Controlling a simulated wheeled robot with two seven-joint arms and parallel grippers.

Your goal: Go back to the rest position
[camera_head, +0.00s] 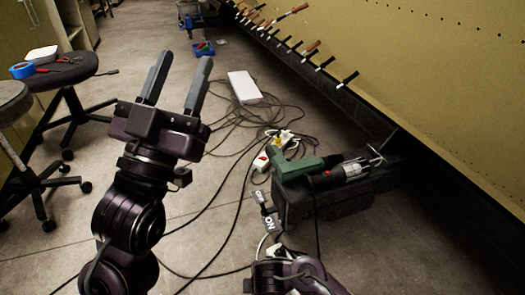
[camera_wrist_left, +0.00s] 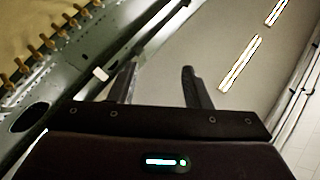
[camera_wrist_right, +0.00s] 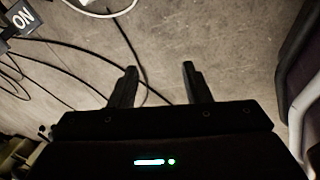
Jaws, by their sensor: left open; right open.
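My left gripper (camera_head: 178,80) is raised at the left of the head view, its two fingers apart and nothing between them. In the left wrist view its fingers (camera_wrist_left: 158,84) are apart and empty, with a tan panel edge and ceiling lights beyond. My right arm (camera_head: 290,276) shows at the bottom of the head view; its fingers cannot be made out there. In the right wrist view the right gripper (camera_wrist_right: 159,84) is open and empty above the grey floor, with a black cable passing behind it.
A dark box (camera_head: 330,201) with a green and a red-and-black power tool stands right of centre. Cables and a white power strip (camera_head: 261,162) lie on the floor. The tan panel (camera_head: 440,80) with handled pins runs along the right. Stools (camera_head: 60,72) stand left.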

